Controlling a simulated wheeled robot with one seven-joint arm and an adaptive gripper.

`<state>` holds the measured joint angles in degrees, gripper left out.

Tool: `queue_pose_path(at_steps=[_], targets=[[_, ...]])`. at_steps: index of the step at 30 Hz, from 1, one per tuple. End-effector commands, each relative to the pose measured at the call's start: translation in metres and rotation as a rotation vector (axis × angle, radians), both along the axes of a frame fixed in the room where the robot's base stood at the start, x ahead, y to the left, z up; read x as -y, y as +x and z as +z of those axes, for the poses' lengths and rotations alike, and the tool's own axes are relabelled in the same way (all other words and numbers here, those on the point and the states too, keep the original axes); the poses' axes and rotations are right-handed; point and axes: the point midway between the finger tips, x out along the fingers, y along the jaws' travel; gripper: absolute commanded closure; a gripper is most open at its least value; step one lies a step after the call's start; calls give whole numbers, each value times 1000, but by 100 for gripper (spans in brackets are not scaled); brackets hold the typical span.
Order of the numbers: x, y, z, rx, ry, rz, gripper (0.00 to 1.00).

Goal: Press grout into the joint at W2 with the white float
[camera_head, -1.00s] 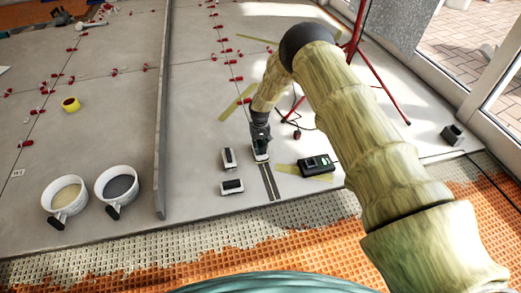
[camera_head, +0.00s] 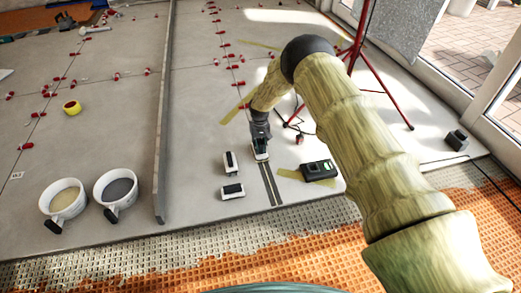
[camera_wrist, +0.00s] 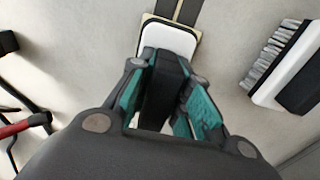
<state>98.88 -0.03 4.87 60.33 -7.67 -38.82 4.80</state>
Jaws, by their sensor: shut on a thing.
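My gripper (camera_head: 260,138) is shut on the dark handle of the white float (camera_wrist: 168,38). In the wrist view the handle stands between my green-padded fingers (camera_wrist: 160,95), and the float's white plate shows in front of them. In the head view the float (camera_head: 261,155) is low at the far end of two dark parallel strips with a pale joint line (camera_head: 268,185) between them. The plate covers that end of the strips; I cannot tell whether it presses on the tile. No W2 label is readable.
A white brush with a dark back (camera_head: 230,162) and another dark-topped white tool (camera_head: 232,191) lie left of the strips. A black device (camera_head: 319,171) lies right. Two buckets (camera_head: 115,188) stand left beyond a grey bar (camera_head: 161,170). A red tripod (camera_head: 357,45) stands behind.

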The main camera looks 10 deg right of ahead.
Motion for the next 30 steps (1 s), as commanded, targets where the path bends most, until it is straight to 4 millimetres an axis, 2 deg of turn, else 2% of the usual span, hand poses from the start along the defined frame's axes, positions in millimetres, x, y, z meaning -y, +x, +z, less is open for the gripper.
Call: queue_pose_path(at_steps=[30], targets=[[-1, 30, 0, 0, 0, -1, 100]])
